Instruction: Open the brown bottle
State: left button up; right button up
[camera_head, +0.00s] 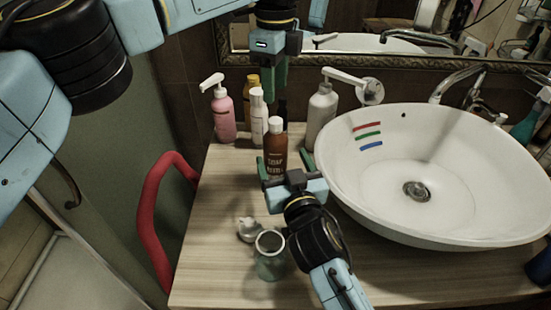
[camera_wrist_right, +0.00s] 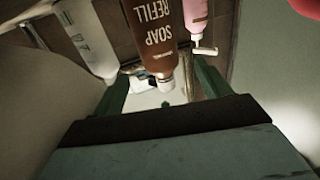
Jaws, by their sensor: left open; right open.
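The brown soap-refill bottle (camera_head: 276,150) stands upright on the wooden counter, left of the basin, with a white cap (camera_head: 276,125) on it. It appears inverted in the right wrist view (camera_wrist_right: 155,35). My right gripper (camera_head: 285,163) is low in front of the bottle, its green fingers open on either side of it in the picture. In the right wrist view the cap end shows between the spread fingers (camera_wrist_right: 163,75); I cannot tell whether they touch the bottle. My left gripper (camera_head: 272,85) points down above and behind the bottle, open and empty.
The white basin (camera_head: 450,215) is right. A glass jar (camera_head: 270,260) and its small lid (camera_head: 249,230) are in front.

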aim_at(278, 155)
pick_arm(q)
jog(key=shift+w, duration=0.15)
pick_arm(e)
jog(key=x, duration=0.3)
jog(key=f+x, duration=0.1)
jog(key=x, duration=0.2)
jog(key=shift+w+f, duration=0.2)
jog(key=shift+f, duration=0.05)
jog(key=shift+w+a, duration=0.2)
jog(key=shift+w, duration=0.45)
